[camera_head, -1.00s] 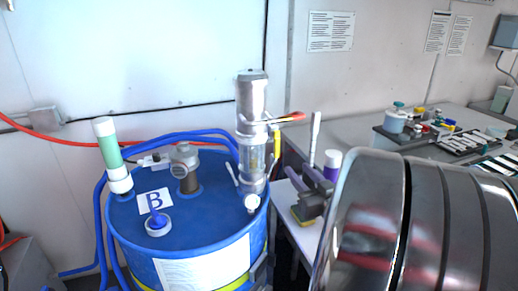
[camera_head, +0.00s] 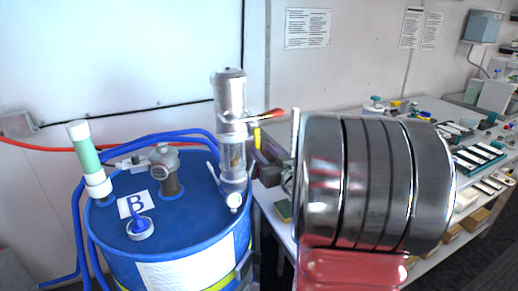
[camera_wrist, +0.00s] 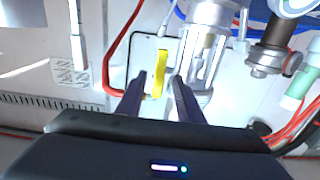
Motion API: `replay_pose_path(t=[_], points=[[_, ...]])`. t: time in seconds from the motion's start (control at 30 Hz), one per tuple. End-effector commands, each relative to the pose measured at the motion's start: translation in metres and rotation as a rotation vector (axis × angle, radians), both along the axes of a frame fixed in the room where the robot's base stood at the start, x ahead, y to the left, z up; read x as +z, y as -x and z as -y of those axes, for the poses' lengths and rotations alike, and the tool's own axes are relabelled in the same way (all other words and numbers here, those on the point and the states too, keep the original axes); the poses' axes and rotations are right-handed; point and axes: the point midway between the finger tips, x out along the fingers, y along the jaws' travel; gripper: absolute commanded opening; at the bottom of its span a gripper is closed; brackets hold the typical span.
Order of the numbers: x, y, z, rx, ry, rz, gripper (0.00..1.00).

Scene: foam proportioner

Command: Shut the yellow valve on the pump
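The pump (camera_head: 230,105) is a silver and clear upright cylinder on the blue drum (camera_head: 196,217). Its yellow valve handle (camera_head: 257,137) shows as a thin strip right of the pump, below a red lever (camera_head: 266,115). In the wrist view the yellow handle (camera_wrist: 161,66) lies beside the pump (camera_wrist: 204,45). My gripper (camera_wrist: 157,82) is open, its two dark fingers apart on either side of the handle's lower end. I cannot tell whether they touch it. In the head view my gripper (camera_head: 267,160) is just right of the pump, partly hidden by my arm.
Blue hoses (camera_head: 150,140) run around the drum top. A green and white cylinder (camera_head: 87,160) and a fitting (camera_head: 167,172) stand there. A red hose (camera_head: 60,148) runs along the wall. A cluttered bench (camera_head: 470,150) is at the right.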

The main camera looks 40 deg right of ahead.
Motion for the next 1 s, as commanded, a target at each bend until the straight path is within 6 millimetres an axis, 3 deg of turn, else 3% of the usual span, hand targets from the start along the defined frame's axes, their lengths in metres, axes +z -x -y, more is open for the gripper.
replay_pose_path(t=[0.23,0.6,1.0], points=[[0.000,-0.026,0.007,0.001,0.000,0.000,0.34],[0.000,-0.029,0.009,-0.002,0.000,0.000,0.33],[0.000,-0.029,0.010,-0.002,0.000,0.000,0.05]])
